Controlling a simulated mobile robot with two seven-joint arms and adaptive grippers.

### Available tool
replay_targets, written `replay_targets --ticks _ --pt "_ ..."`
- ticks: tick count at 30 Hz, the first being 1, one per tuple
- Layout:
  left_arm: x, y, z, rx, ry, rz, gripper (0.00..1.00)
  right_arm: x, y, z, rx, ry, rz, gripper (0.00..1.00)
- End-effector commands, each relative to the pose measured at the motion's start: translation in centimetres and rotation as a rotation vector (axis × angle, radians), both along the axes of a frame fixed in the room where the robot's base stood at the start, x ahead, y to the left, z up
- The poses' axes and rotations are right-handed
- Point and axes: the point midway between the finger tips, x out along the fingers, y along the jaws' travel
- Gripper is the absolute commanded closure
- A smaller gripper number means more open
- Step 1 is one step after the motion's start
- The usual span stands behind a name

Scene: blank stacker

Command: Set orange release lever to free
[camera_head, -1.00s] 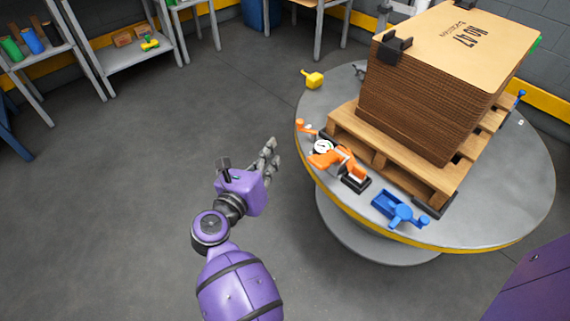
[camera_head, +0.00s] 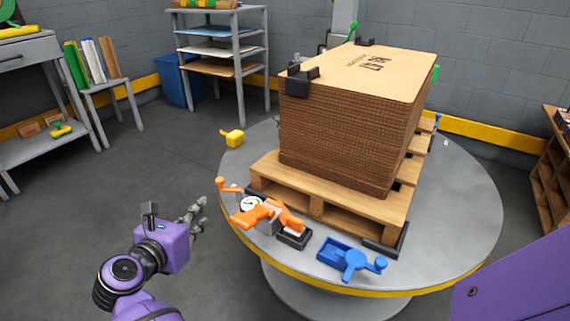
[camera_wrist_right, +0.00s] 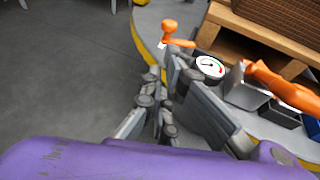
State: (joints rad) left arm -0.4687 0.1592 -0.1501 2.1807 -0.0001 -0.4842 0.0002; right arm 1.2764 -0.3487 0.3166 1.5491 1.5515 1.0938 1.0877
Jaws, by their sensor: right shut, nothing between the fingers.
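A small orange lever (camera_head: 228,186) with a round knob sits at the left edge of the round grey table (camera_head: 460,215). In the right wrist view this orange lever (camera_wrist_right: 172,36) shows just beyond the fingertips. A larger orange handle (camera_head: 262,214) lies beside it, next to a round white gauge (camera_head: 251,204); the handle (camera_wrist_right: 282,86) is at the right in the wrist view. No label shows which is the release lever. My right gripper (camera_head: 199,212) is shut and empty, left of the table edge and apart from both. My left gripper is out of view.
A wooden pallet (camera_head: 325,210) with a tall cardboard stack (camera_head: 338,140) fills the table's middle. A blue lever fitting (camera_head: 350,259) is at the front edge and a yellow piece (camera_head: 232,138) at the far left. Open floor (camera_head: 60,235) lies left of the table.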

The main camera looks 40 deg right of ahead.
Motion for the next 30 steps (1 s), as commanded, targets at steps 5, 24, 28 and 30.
replay_targets --ticks 5,24,28,30 --pt "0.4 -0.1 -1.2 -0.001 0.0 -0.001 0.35 2.3 -2.7 -0.5 0.0 -0.008 0.0 1.0" --pt "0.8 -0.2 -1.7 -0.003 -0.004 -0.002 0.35 3.9 -4.8 -0.3 0.002 -0.006 0.001 1.0" --pt "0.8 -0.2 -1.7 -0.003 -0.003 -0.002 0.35 4.1 -5.0 -0.3 0.001 -0.006 0.004 1.0" --pt "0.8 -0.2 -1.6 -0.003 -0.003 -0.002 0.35 4.3 -5.2 -0.3 0.0 -0.005 0.008 1.0"
